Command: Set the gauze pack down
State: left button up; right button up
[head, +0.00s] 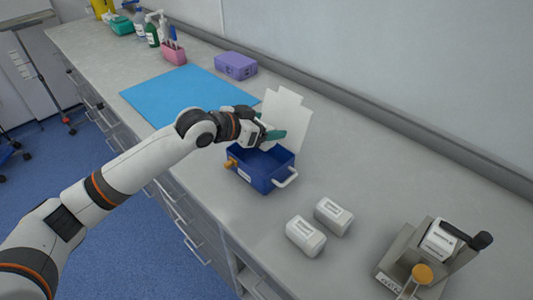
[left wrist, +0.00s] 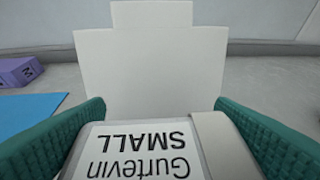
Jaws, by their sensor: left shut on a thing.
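My left gripper (head: 268,137) is shut on a white gauze pack. In the left wrist view the pack (left wrist: 135,150) fills the space between the teal fingers, with its label reading "Gurtevin SMALL" upside down. The gripper is above a blue box (head: 262,180), whose white lid (head: 288,112) stands open at the back. The lid also shows upright ahead of the pack in the left wrist view (left wrist: 150,70). In the head view the held pack is mostly hidden by the gripper. My right gripper is out of view.
Two white packs (head: 306,236) (head: 333,216) lie on the grey counter (head: 365,180) right of the box. A metal holder (head: 405,262) with another white pack (head: 440,239) stands at the right. A blue mat (head: 165,92) and purple box (head: 236,66) lie farther back.

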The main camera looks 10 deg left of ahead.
pick_arm(q)
notch_tip(320, 180, down, 3)
jog(key=shift+s+r, duration=0.1)
jog(key=shift+r, duration=0.05)
jog(key=shift+f+p, duration=0.3)
jog(key=shift+f, duration=1.9)
jog(key=shift+c, duration=0.2)
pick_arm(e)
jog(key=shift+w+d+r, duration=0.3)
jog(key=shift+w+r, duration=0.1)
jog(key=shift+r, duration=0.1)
pick_arm(q)
jog(key=shift+f, duration=0.65)
jog(key=o, duration=1)
jog(key=shift+r, duration=0.25)
jog(key=b+v, duration=0.1)
jog(key=v, duration=1.1)
jog(key=shift+r, duration=0.3)
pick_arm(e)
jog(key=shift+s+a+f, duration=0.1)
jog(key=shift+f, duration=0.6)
